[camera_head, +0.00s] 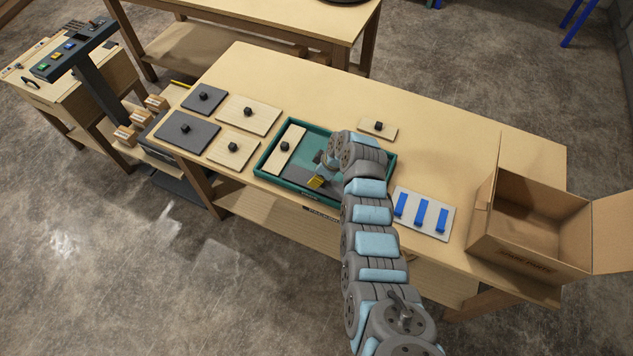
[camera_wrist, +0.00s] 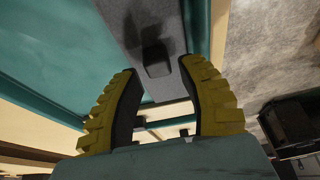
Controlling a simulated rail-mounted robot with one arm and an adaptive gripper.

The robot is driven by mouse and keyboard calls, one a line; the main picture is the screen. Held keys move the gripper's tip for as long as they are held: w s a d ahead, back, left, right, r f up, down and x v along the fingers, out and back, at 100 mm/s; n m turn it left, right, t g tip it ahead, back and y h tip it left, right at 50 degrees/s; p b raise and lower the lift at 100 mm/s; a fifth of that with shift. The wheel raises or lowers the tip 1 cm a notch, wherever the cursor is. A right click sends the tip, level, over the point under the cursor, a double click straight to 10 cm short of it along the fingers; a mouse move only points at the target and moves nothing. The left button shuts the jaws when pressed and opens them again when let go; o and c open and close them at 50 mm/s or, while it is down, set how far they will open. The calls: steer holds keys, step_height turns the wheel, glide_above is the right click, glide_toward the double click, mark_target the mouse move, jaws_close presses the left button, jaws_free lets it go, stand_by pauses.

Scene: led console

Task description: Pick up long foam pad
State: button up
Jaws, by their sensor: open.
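A long dark grey pad (camera_wrist: 130,12) with a black knob (camera_wrist: 157,58) shows in the wrist view; I take it for the long foam pad. It lies in the teal tray (camera_head: 262,170), where my arm partly hides it in the head view (camera_head: 298,186). My gripper (camera_wrist: 161,76) is open, its yellow-backed fingers on either side of the knob's line in the wrist view. In the head view the gripper (camera_head: 320,180) is low over the tray. Whether the fingers touch the knob cannot be told.
A pale wooden panel with a knob (camera_head: 291,137) lies at the tray's left. More knobbed panels (camera_head: 249,114) and grey pads (camera_head: 188,135) lie left of it. A white board with blue strips (camera_head: 433,207) and an open cardboard box (camera_head: 507,262) stand right.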

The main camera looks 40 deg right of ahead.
steer(key=shift+x, duration=0.95)
steer(key=shift+w, duration=0.1)
jaws_close()
